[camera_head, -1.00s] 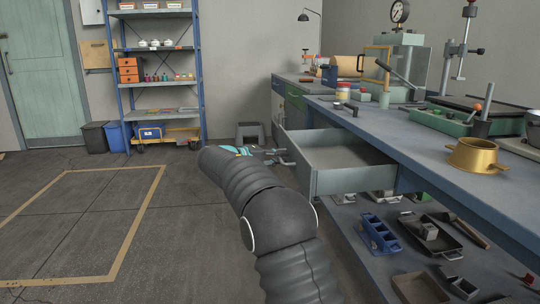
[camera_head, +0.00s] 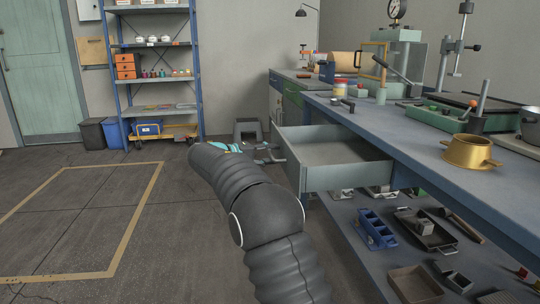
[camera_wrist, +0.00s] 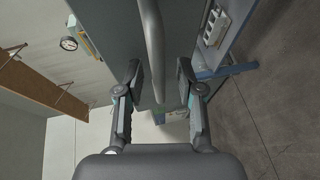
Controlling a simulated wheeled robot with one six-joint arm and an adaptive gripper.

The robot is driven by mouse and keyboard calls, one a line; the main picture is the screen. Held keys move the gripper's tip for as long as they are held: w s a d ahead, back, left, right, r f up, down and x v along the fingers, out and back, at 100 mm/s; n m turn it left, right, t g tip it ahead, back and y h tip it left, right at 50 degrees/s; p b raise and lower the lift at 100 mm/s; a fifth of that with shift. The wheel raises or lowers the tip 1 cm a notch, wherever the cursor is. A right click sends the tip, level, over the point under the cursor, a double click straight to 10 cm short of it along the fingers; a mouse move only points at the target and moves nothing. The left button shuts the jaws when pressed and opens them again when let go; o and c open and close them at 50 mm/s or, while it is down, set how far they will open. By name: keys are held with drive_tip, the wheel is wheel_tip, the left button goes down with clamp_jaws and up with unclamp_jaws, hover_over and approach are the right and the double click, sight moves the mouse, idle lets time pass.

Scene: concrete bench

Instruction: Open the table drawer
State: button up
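The table drawer (camera_head: 345,178) stands pulled out from the blue workbench (camera_head: 440,135), and its grey inside shows empty in the head view. Its bar handle (camera_wrist: 154,40) runs up the middle of the wrist view, in front of the drawer's front face (camera_wrist: 120,30). My gripper (camera_wrist: 159,82) is open, with one finger on each side of the handle. A gap shows between the bar and each finger, so I see no clear grip. In the head view, my gripper (camera_head: 248,151) is largely hidden behind my arm, left of the drawer front.
A lower shelf under the bench holds a blue holder (camera_head: 377,230) and trays. A brass pot (camera_head: 468,152) stands on the bench top. A blue rack (camera_head: 157,75) and bins are at the back wall. The floor at left is clear.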

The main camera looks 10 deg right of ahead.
drive_tip(key=v, duration=1.2)
